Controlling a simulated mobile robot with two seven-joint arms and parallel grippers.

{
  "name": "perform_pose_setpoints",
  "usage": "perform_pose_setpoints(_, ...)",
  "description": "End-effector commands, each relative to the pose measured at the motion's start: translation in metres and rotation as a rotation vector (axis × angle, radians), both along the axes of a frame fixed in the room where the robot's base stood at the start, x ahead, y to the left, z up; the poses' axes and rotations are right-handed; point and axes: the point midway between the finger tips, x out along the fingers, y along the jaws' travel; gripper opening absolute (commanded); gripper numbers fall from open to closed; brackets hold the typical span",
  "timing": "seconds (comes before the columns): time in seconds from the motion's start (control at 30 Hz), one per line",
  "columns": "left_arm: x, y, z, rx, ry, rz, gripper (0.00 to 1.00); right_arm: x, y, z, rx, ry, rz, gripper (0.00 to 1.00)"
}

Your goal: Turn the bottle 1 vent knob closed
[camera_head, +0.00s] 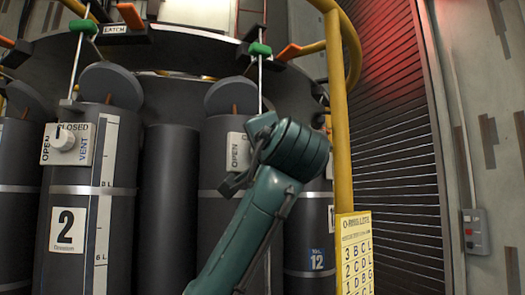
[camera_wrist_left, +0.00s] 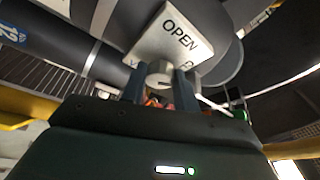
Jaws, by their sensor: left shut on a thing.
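The vent plate (camera_head: 237,151) reading OPEN is on a tall dark grey bottle (camera_head: 215,135) in the middle of the head view. The number label of this bottle is hidden behind my arm. My left gripper (camera_head: 233,184) is in front of the plate, and its fingers are largely hidden in the head view. In the left wrist view the fingers of my left gripper (camera_wrist_left: 160,84) are shut on the round grey vent knob (camera_wrist_left: 160,72). The plate (camera_wrist_left: 174,38) lies behind the knob with OPEN on it; its other word is mostly covered. My right gripper is not in view.
Bottle 2 (camera_head: 68,220) stands at left with its own white vent knob (camera_head: 64,140). Bottle 12 (camera_head: 318,258) stands to the right. A yellow post (camera_head: 340,120) with a chart (camera_head: 356,250) is close right of my arm. Rods with green grips (camera_head: 259,48) hang above.

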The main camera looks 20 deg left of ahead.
Motion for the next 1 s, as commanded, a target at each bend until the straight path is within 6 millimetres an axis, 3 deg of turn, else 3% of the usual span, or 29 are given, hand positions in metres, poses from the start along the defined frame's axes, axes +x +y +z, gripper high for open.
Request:
perform_pose_setpoints(0.5,-0.0007,0.0003,0.0037,0.255,0.295,0.001,0.07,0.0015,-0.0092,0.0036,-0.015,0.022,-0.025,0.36)
perform_pose_setpoints(1.0,-0.0004,0.0004,0.0028,0.323,0.372,0.001,0.07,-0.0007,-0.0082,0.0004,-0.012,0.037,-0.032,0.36)
